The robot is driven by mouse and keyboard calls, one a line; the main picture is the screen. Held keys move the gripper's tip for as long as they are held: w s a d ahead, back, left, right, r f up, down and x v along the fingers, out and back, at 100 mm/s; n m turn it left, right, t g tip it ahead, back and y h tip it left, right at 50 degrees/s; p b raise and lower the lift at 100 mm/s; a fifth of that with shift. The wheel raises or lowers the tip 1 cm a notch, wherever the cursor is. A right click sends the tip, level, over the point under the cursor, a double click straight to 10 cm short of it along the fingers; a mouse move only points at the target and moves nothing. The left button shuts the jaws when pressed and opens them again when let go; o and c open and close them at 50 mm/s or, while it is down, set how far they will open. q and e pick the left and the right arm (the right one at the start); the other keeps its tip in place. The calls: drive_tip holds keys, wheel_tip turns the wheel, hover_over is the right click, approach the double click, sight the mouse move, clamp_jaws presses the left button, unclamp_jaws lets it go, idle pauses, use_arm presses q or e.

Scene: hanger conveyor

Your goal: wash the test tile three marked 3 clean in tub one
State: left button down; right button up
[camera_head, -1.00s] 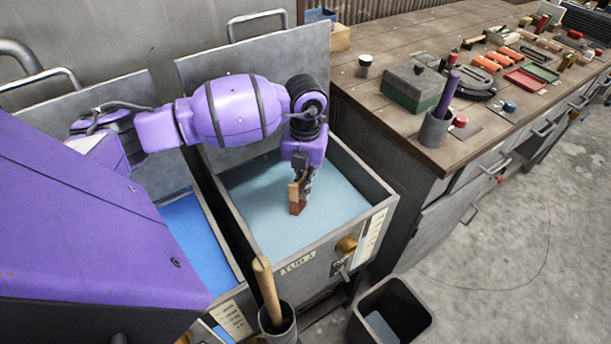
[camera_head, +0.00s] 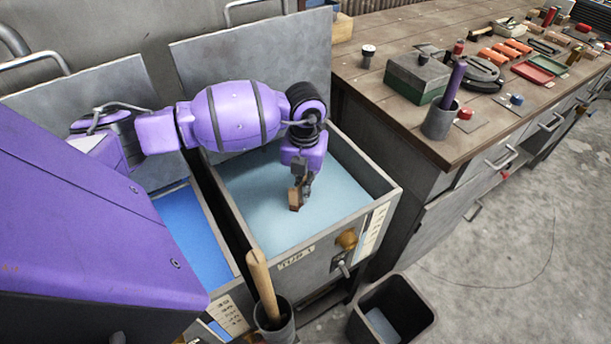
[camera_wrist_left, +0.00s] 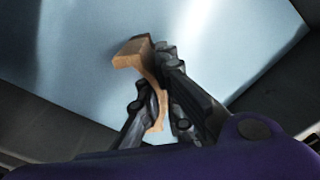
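My left gripper (camera_head: 302,188) points down inside tub one (camera_head: 316,250), the grey metal tub labelled TUB 1 and filled with pale blue liquid. It is shut on a brown tile-like piece (camera_head: 295,198) with a lighter, curved grip. In the left wrist view the piece (camera_wrist_left: 133,53) sits between the fingers (camera_wrist_left: 160,100), over the pale liquid. No number 3 can be read on it, and I cannot tell whether its lower end is in the liquid. My right gripper is not in view.
A second tub (camera_head: 195,230) with bluer liquid stands to the left. A holder (camera_head: 275,325) with a wooden handle (camera_head: 262,285) and an open dark bin (camera_head: 392,310) are in front. A bench (camera_head: 400,140) with a green box (camera_head: 418,78), a cup and several tools stands right.

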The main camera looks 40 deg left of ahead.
use_arm(q)
drive_tip(key=shift+f+b, duration=1.15)
drive_tip(key=shift+f, duration=1.4)
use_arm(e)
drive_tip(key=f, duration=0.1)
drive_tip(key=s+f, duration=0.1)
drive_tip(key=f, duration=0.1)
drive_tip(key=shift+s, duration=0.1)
use_arm(q)
drive_tip(key=shift+r, duration=0.15)
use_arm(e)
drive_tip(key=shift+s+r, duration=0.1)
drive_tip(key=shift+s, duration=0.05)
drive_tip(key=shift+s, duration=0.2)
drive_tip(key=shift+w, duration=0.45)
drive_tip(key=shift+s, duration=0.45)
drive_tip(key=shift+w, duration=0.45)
use_arm(q)
drive_tip(key=shift+r, duration=0.1)
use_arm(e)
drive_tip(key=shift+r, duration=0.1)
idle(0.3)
